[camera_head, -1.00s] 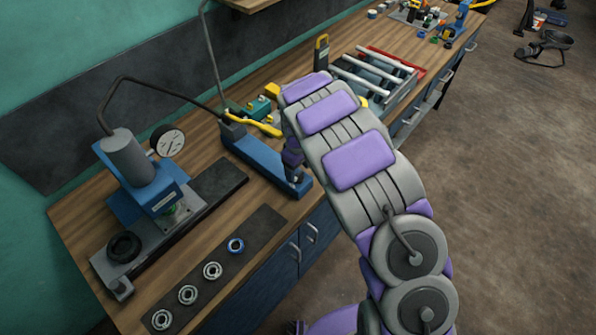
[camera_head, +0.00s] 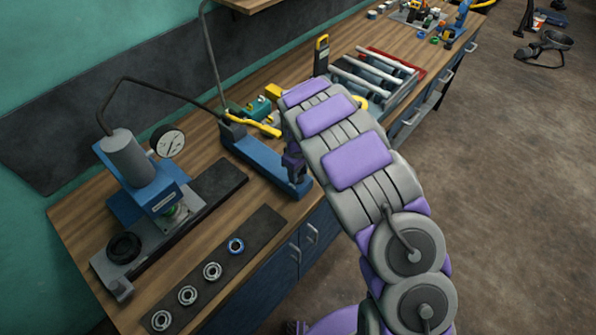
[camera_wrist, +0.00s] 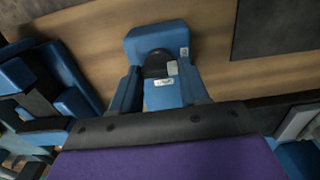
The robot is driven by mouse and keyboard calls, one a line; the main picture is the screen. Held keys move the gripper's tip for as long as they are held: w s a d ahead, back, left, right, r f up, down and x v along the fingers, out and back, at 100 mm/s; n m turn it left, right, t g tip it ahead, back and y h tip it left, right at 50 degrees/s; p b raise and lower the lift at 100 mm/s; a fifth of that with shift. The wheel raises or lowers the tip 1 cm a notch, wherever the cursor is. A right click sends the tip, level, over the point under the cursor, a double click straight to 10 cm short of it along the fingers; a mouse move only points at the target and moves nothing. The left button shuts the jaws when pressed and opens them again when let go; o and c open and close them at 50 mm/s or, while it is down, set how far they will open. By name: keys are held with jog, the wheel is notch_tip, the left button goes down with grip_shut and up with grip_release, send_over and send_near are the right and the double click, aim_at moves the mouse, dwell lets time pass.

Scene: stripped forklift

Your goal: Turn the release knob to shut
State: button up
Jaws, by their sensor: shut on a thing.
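A blue hand pump (camera_head: 262,160) with a yellow-gripped handle (camera_head: 252,123) lies on the bench. My gripper (camera_head: 293,168) is at the pump's near right end, mostly hidden behind my arm. In the wrist view, a blue block (camera_wrist: 157,38) with a dark rounded part (camera_wrist: 156,63) and small white labels lies ahead of my gripper (camera_wrist: 160,88). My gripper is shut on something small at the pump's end.
A blue press (camera_head: 145,180) with a round gauge (camera_head: 167,141) stands to the left, joined by a dark hose. Bearing rings (camera_head: 212,271) lie on a dark mat in front. Open floor lies to the right.

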jog(key=shift+c, duration=0.7)
jog(key=shift+m, duration=0.3)
jog(key=m, duration=0.2)
jog(key=shift+m, duration=0.3)
jog(key=m, duration=0.5)
jog(key=shift+m+p, duration=0.3)
jog(key=shift+p, duration=0.1)
jog(key=m, duration=0.9)
jog(key=shift+w, duration=0.1)
